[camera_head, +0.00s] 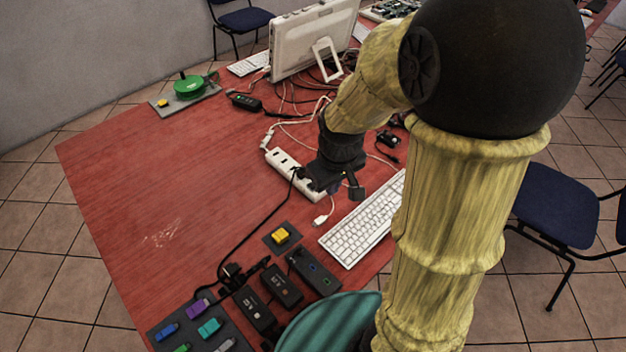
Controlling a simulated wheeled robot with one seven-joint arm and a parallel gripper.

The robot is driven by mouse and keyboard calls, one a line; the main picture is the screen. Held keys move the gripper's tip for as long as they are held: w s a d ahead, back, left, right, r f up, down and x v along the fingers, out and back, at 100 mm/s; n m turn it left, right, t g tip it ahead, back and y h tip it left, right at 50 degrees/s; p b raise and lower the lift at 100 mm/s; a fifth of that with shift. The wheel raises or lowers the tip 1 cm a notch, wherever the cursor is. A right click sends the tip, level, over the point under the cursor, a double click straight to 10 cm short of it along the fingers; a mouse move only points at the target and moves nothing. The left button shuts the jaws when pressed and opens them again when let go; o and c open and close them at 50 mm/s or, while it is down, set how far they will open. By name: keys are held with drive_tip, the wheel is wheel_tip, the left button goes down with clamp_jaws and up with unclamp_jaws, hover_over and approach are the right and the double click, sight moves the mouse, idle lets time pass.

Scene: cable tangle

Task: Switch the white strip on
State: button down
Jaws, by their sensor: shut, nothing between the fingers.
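The white strip (284,161) lies on the red table near the middle of the view, with dark sockets along its upper-left part. A black cable runs to its middle. My gripper (325,182) is black and shut with nothing held. It is over the lower-right part of the strip and hides much of it. The strip's switch cannot be made out from here, and I cannot tell whether the fingertips touch the strip.
A white keyboard (363,225) lies to the lower right. A yellow button on a dark plate (281,235), black adapters (254,308) and coloured plugs (209,327) are in front. A monitor (310,40) and tangled cables are behind. The red table's left part (150,190) is clear.

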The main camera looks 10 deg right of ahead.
drive_tip(key=w+f+n+g+b, duration=0.1)
drive_tip(key=w+f+n, duration=0.3)
drive_tip(key=w+n, duration=0.6)
drive_tip(key=w+f+n+g+b, duration=0.1)
drive_tip(key=w+f+n+g, duration=0.1)
drive_tip(key=w+f+n, duration=0.3)
drive_tip(key=w+n, duration=0.4)
drive_tip(key=w, duration=0.4)
drive_tip(key=shift+a+n+g+h, duration=0.3)
drive_tip(key=shift+n, duration=0.1)
drive_tip(key=f, duration=0.4)
drive_tip(key=s+f+p, duration=0.1)
drive_tip(key=f, duration=0.4)
drive_tip(key=d+f+p, duration=0.1)
drive_tip(key=f, duration=0.3)
drive_tip(key=shift+s+f, duration=0.4)
